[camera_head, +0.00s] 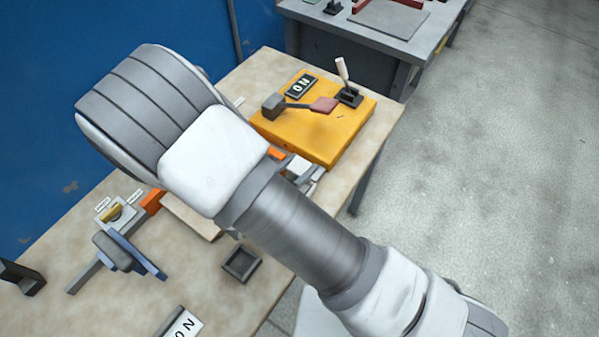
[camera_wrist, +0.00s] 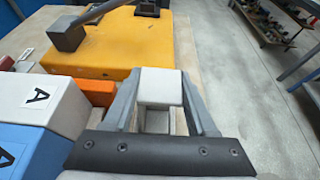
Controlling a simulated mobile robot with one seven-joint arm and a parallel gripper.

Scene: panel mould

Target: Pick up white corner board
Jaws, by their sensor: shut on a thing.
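In the wrist view my gripper (camera_wrist: 160,95) is shut on a white block (camera_wrist: 160,87), which I take to be the white corner board. The block sits between the two grey fingers, in front of the yellow box. In the head view my arm covers most of this area. A small white piece (camera_head: 299,167) shows beside the arm, near the yellow box, and grey finger parts show next to it. I cannot tell whether the block is clear of the surface under it.
A yellow box (camera_head: 345,135) with a lever and an ON plate stands beyond the gripper. White (camera_wrist: 42,103) and blue (camera_wrist: 30,150) blocks marked A and an orange block (camera_wrist: 95,92) lie left. A small dark tray (camera_head: 241,263) is on the wooden table (camera_head: 225,300).

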